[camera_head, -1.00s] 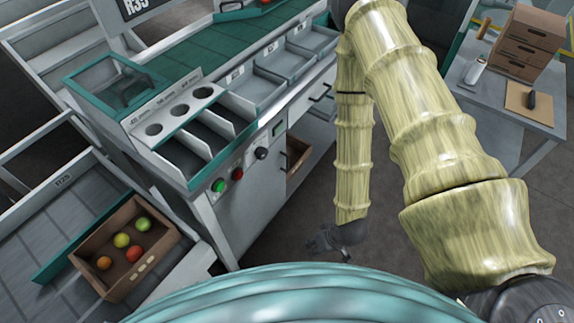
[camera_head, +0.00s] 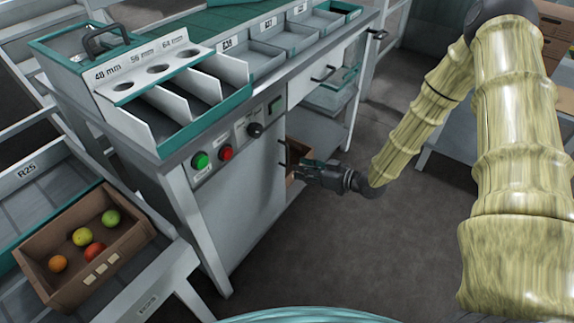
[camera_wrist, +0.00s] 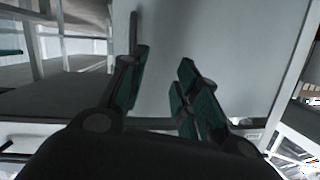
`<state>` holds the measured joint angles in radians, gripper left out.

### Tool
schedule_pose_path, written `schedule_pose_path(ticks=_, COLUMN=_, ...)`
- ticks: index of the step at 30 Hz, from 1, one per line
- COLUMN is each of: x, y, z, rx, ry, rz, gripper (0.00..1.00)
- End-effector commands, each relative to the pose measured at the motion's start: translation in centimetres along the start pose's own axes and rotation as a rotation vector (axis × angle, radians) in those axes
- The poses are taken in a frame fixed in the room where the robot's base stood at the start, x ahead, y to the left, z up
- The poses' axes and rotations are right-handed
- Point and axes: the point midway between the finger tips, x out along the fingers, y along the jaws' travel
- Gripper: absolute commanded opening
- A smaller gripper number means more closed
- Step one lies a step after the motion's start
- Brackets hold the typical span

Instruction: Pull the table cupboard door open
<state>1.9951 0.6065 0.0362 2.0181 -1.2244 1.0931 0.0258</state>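The grey cupboard door (camera_head: 238,205) is on the table's front, under the green and red buttons, and looks shut. Its dark handle (camera_head: 285,152) is near the door's right edge. My gripper (camera_head: 300,169) points left at this edge, close to the handle. In the wrist view my gripper (camera_wrist: 164,82) is open, with a clear gap between its green-padded fingers. The pale door panel (camera_wrist: 225,50) fills the view behind them. A dark upright bar, likely the handle (camera_wrist: 133,32), shows by the left finger. Whether they touch is unclear.
Right of the door is an open shelf bay with a brown box (camera_head: 294,178) partly hidden by my gripper. Drawer handles (camera_head: 322,76) stick out above. A crate (camera_head: 130,237) of fruit sits at the left. The floor (camera_head: 330,250) in front is clear.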

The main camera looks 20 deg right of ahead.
Motion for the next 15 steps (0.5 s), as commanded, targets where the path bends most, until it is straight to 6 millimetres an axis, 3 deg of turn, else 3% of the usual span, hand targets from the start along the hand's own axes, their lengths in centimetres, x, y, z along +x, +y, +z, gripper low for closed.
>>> schedule_pose_path(ticks=1, x=0.2, y=1.4, z=0.9, rx=-0.030, ry=0.040, rz=-0.015, gripper=0.31)
schedule_pose_path(ticks=6, x=-0.4, y=3.9, z=0.2, rx=-0.125, ry=0.148, rz=-0.075, gripper=0.31)
schedule_pose_path(ticks=15, x=-1.5, y=5.5, z=-0.5, rx=-0.211, ry=0.231, rz=-0.131, gripper=0.31)
